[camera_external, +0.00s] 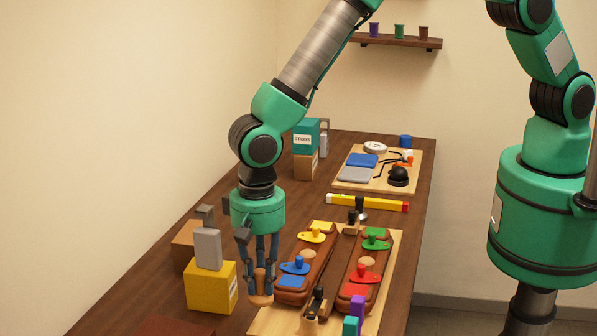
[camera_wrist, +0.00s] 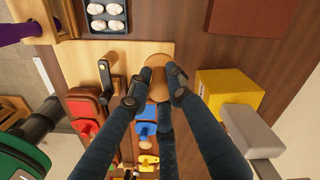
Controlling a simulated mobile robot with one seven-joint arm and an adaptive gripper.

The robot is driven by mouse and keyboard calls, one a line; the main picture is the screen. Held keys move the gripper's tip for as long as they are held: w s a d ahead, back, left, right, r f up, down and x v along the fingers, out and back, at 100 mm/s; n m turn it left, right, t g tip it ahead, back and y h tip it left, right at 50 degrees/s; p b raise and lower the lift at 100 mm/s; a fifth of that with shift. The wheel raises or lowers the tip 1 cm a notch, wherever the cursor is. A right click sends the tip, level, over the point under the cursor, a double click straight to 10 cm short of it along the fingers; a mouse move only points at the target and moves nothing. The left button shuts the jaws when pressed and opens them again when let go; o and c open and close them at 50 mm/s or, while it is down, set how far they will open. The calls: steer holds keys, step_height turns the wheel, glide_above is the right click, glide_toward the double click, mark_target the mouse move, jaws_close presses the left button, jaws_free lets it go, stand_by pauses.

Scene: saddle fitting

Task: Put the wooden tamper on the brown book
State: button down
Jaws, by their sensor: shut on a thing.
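The wooden tamper (camera_external: 260,298) is a light brown turned piece with a round base. It also shows between my fingers in the wrist view (camera_wrist: 157,72). My gripper (camera_external: 262,270) points down and is shut on the tamper, beside the left edge of the light wooden board; its fingers hide part of the tamper. I cannot tell whether its base touches the surface. The brown book (camera_external: 178,328) lies flat at the bottom edge of the external view, partly cut off. In the wrist view the book (camera_wrist: 248,18) is at the top right, apart from the tamper.
A yellow box (camera_external: 211,287) with a grey block (camera_external: 207,248) on top stands close left of my gripper. The wooden board (camera_external: 268,322) holds two brown saddle-like pieces with coloured parts. Bare dark tabletop lies between the tamper and the book.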

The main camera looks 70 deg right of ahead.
steer(key=shift+a, duration=0.1)
stand_by(0.3)
steer(key=p, duration=0.2)
glide_above(186, 336)
steer(key=shift+f, duration=0.75)
steer(key=shift+f, duration=0.1)
steer(key=shift+f+p, duration=0.35)
steer(key=shift+f, duration=1.3)
steer(key=shift+f, duration=0.1)
steer(key=c, duration=2)
jaws_free()
steer(key=shift+f, duration=0.15)
steer(key=o, duration=0.4)
